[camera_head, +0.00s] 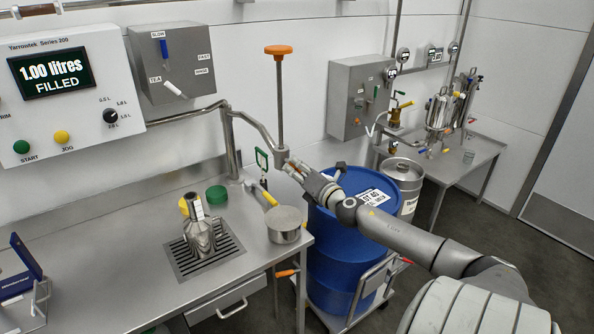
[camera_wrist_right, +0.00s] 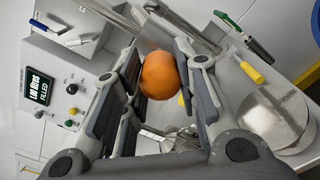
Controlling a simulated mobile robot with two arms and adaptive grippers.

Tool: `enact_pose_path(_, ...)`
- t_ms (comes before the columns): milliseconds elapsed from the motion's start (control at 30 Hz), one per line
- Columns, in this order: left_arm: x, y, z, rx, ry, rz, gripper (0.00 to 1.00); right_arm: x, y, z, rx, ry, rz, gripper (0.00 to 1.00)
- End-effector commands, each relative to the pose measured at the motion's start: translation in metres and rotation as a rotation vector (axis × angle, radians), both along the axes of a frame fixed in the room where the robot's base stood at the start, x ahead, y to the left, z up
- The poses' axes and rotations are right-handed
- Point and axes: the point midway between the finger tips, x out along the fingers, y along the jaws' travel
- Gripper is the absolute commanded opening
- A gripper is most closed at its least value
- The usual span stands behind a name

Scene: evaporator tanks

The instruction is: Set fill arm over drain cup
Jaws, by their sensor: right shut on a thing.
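The fill arm (camera_head: 252,122) is a bent steel pipe from a post on the bench. Its outer end carries a block and an upright rod with an orange knob (camera_head: 278,50). In the right wrist view the orange knob (camera_wrist_right: 160,76) shows between the fingers (camera_wrist_right: 160,95). A round steel cup, seemingly the drain cup (camera_head: 286,228), sits at the bench's right edge, below and apart from the arm's end. My left gripper is out of view.
A steel flask (camera_head: 199,232) stands on a slotted grate (camera_head: 178,262). A green lid (camera_head: 216,195) and a yellow-handled tool (camera_head: 270,198) lie nearby. A blue drum (camera_head: 345,245) stands right of the bench, under my arm. The control box (camera_head: 65,95) hangs at the left.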

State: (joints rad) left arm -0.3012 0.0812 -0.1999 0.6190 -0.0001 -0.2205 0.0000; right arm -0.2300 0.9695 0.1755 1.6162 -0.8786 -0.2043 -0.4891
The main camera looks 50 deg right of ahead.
Motion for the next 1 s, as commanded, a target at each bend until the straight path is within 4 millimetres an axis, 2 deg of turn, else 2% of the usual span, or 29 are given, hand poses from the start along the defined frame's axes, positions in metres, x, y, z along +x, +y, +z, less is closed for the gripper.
enact_pose_path(33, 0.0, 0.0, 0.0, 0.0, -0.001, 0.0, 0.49, -0.001, 0.0, -0.004, 0.002, 0.006, 0.001, 0.3)
enact_pose_path(200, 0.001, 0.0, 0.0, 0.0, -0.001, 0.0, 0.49, 0.0, 0.0, -0.003, 0.001, 0.005, 0.001, 0.51)
enact_pose_path(667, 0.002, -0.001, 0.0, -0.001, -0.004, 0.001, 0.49, -0.005, 0.002, -0.001, 0.002, 0.002, 0.001, 0.51)
enact_pose_path(1000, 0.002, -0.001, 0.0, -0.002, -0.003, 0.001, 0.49, -0.04, 0.011, -0.003, 0.002, 0.004, 0.0, 0.51)
